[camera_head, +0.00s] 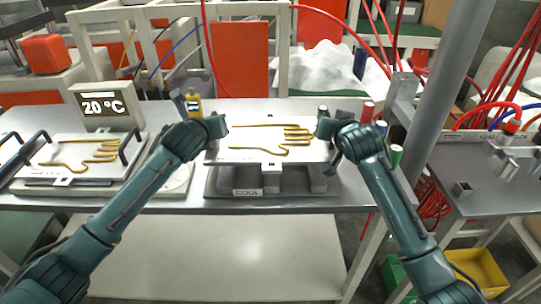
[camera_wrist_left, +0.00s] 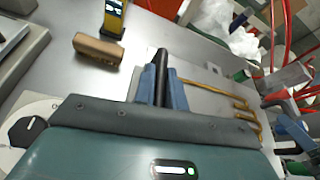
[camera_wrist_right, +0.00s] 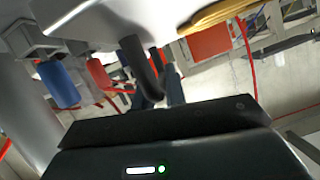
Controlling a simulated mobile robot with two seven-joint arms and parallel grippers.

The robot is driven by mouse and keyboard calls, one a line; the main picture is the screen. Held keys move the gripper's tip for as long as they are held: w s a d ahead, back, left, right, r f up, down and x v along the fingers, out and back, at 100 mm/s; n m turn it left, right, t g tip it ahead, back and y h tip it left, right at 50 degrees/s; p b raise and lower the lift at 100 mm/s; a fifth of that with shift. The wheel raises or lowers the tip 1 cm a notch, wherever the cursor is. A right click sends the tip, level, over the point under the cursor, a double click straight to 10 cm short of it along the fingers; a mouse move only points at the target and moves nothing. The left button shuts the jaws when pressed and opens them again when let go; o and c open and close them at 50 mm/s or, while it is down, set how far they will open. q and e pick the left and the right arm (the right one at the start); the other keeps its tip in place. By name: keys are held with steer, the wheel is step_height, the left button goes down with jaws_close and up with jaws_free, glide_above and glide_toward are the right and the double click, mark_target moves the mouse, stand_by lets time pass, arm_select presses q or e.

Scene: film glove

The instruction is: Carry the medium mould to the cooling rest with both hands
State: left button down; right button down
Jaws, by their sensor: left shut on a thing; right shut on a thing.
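The medium mould (camera_head: 262,138), a white plate with a gold hand-shaped outline, is level between my two grippers, directly over the cooling rest (camera_head: 325,187). The rest is a grey stand with posts and a "COOL" label. I cannot tell whether the plate touches the posts. My left gripper (camera_head: 222,127) is shut on the mould's left handle; its blue fingers clasp a black bar (camera_wrist_left: 162,62) in the left wrist view. My right gripper (camera_head: 327,127) is shut on the right handle, a black bar (camera_wrist_right: 140,68) in the right wrist view. The arms partly hide both handles.
Another mould (camera_head: 75,155) with black handles lies on a plate at the left, near a "20 °C" display (camera_head: 106,105). Coloured cylinders (camera_head: 396,155) stand near the metal post (camera_head: 447,85) at the right. The grey table's (camera_head: 190,203) front edge is close to the rest.

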arm_select(q)
steer(key=shift+w+a, duration=0.1)
arm_select(e)
steer(key=shift+d, duration=0.1)
